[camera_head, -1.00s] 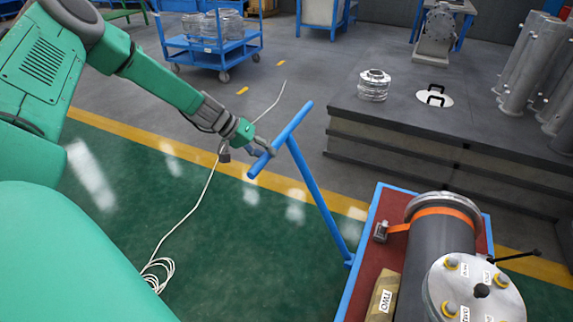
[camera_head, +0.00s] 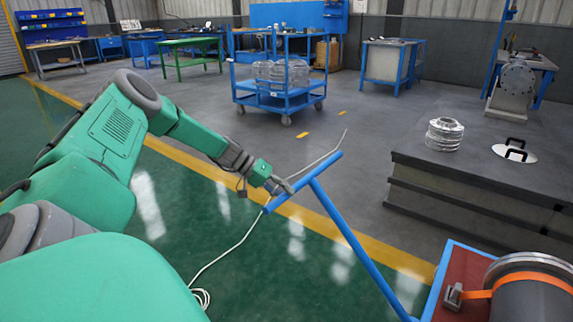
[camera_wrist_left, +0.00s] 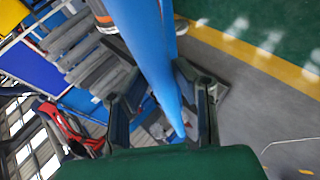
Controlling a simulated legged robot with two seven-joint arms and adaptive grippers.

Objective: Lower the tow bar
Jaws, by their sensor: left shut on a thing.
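The blue T-shaped tow bar (camera_head: 345,228) rises tilted from the cart (camera_head: 467,275) at the lower right, with its crossbar at the upper left end. My left gripper (camera_head: 279,187) is at the left part of the crossbar and is shut on it. In the left wrist view the blue bar (camera_wrist_left: 148,45) runs between the two dark fingers of my left gripper (camera_wrist_left: 160,108). The cart has a red deck with a blue edge and carries a dark grey cylinder (camera_head: 528,300) with an orange strap. My right gripper is not in view.
A dark raised platform (camera_head: 470,180) stands at the right, with a metal flanged part (camera_head: 444,134) and a white plate with black handles (camera_head: 509,153) on it. A blue trolley (camera_head: 282,100) stands at the back. A white cable (camera_head: 235,245) lies on the green floor.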

